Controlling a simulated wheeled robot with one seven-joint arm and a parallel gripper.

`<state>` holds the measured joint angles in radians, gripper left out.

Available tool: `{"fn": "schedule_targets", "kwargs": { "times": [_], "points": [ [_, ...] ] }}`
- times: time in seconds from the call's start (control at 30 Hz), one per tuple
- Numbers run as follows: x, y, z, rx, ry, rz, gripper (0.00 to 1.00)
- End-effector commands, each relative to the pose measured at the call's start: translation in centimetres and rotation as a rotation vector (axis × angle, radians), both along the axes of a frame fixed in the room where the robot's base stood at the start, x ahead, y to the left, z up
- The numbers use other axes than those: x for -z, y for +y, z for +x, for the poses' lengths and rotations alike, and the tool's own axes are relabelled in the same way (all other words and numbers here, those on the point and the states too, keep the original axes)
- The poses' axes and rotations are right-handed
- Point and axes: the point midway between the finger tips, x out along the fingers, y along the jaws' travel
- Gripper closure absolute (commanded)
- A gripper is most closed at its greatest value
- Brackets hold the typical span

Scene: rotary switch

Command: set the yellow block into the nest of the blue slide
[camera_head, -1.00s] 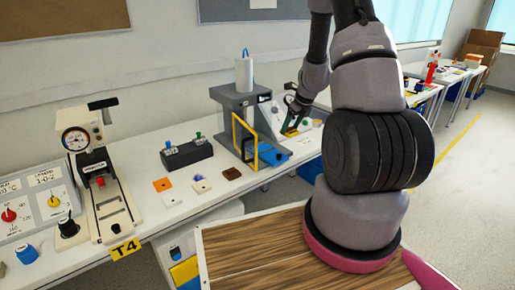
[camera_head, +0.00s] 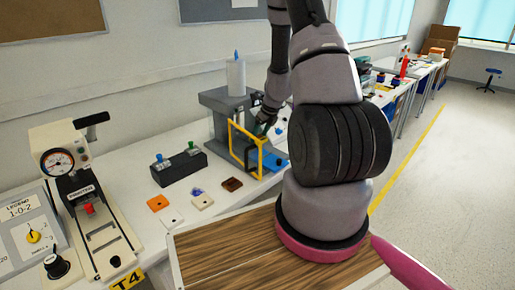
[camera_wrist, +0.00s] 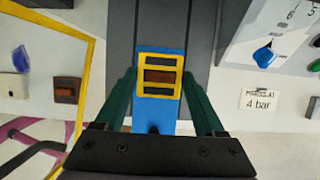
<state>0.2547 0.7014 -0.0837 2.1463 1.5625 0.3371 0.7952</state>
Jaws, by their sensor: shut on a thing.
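The yellow block (camera_wrist: 175,61) shows in the wrist view as a yellow shape with dark brown openings, between the two green fingers of my gripper (camera_wrist: 158,77). My gripper is shut on it. The blue slide (camera_wrist: 156,112) lies below and around the block in this view; I cannot tell whether the block touches it or is seated in the nest. In the head view my gripper (camera_head: 262,127) is at the grey press, behind the yellow guard frame, and the block is hidden there. The blue slide (camera_head: 276,163) sticks out at the press front.
The yellow guard frame (camera_head: 232,140) stands close left of my gripper and also shows in the wrist view (camera_wrist: 88,60). A dark switch box (camera_head: 180,166) and several small coloured pieces, including a brown one (camera_head: 232,184), lie left of the press. A blue knob (camera_wrist: 263,55) is at right.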

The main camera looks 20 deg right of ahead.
Motion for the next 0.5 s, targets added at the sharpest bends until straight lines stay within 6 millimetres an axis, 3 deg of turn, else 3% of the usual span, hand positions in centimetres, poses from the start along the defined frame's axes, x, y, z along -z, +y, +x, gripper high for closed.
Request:
{"fn": "schedule_targets", "kwargs": {
  "times": [0.5],
  "points": [
    [5.6,0.1,0.0,-0.001,0.001,-0.001,0.85]
  ]
}}
